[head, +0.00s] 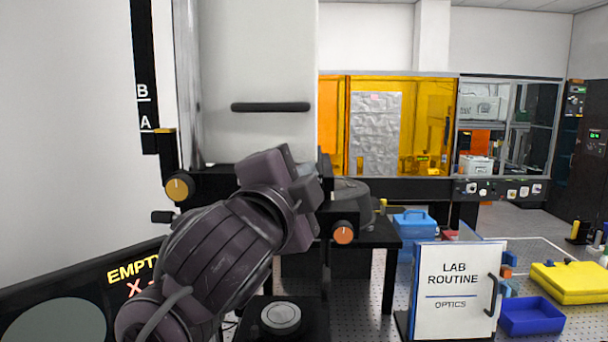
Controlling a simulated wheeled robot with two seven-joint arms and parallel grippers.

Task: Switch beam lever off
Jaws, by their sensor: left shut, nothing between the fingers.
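My left arm comes up from the bottom left, and its gripper (280,172) is in front of the interferometer's dark horizontal block. The gripper is shut with nothing held; its fingertips are mostly hidden behind the hand. I cannot tell for certain which part is the beam lever. A short black stub (163,217) sticks out left of the arm, below a gold knob (179,187). An orange-faced knob (343,232) sits right of the gripper, apart from it. The arm and hand hide the middle of the block. My right gripper is out of view.
A white panel (255,60) with a black bar handle rises behind the gripper. A round grey stage (281,318) lies below. A dark display (90,288) reads "EMPTY". A "LAB ROUTINE" board (456,290), blue bin (531,316) and yellow case (570,282) stand at right.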

